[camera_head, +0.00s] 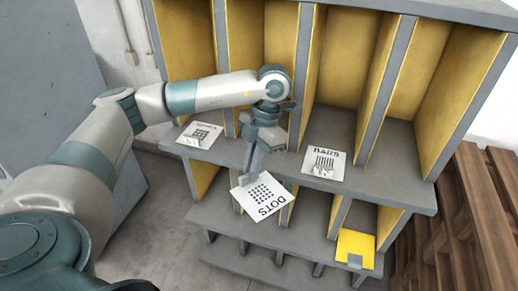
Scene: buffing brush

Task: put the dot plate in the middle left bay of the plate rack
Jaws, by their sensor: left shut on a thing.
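The dot plate (263,197) is a white plate with a grid of black dots and the word DOTS. It is tilted in the air in front of the rack's shelf edge. My left gripper (249,172) is shut on the plate's upper edge. The plate rack (384,187) is grey with yellow dividers that part it into upright bays. Part of the rack behind my left arm and the plate is hidden. My right gripper does not show.
A white plate with a grid mark (200,134) lies at the shelf's left. A plate marked BARS (325,162) lies at the right. A yellow plate (356,248) is on the lower level. Wooden pallets (470,215) stand at the right, close to the rack.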

